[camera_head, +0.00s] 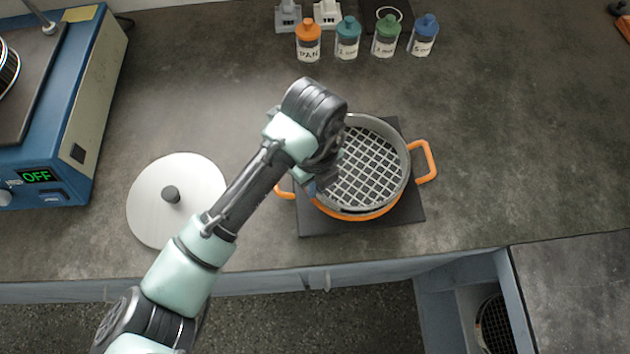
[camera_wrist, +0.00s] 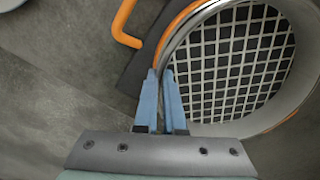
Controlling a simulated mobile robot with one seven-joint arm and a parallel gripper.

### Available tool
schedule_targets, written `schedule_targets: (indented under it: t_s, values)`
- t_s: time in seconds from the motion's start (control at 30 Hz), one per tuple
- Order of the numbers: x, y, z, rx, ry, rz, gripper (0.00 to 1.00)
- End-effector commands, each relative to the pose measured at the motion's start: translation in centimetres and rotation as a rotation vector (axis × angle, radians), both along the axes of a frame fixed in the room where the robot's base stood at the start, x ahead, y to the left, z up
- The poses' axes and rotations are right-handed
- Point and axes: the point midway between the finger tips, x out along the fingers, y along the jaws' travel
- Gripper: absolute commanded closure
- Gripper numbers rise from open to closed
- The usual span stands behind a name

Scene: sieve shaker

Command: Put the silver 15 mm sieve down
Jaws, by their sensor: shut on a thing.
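The silver sieve (camera_head: 373,168) has a round metal rim and a wide square mesh. It sits over an orange pan (camera_head: 362,214) with orange side handles, on a dark square mat (camera_head: 412,212); I cannot tell whether the sieve touches the pan. In the wrist view the sieve (camera_wrist: 228,62) fills the right side. My gripper (camera_wrist: 164,80) is shut on the sieve's near-left wall, with one blue finger on each side of it. In the head view my wrist hides the sieve's left edge and the fingertips.
A white round lid (camera_head: 150,200) with a dark knob lies to the left. The blue shaker (camera_head: 62,120) shows OFF at the far left. Several labelled jars (camera_head: 348,45) stand at the back. Another sieve (camera_head: 494,325) is in a lower compartment. The counter right of the mat is clear.

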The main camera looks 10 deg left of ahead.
Motion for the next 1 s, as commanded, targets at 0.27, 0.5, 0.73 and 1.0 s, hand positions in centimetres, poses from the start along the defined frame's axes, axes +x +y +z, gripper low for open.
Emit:
schedule_targets:
  t_s: [0.27, 0.5, 0.73, 1.0]
  values:
    - [0.1, 0.0, -0.2, 0.000, -0.003, 0.001, 1.00]
    - [0.0, 0.0, -0.3, 0.000, -0.001, 0.001, 0.63]
    - [0.0, 0.0, -0.3, 0.000, -0.001, 0.001, 0.63]
    - [0.1, 0.1, 2.0, 0.002, -0.006, 0.000, 0.63]
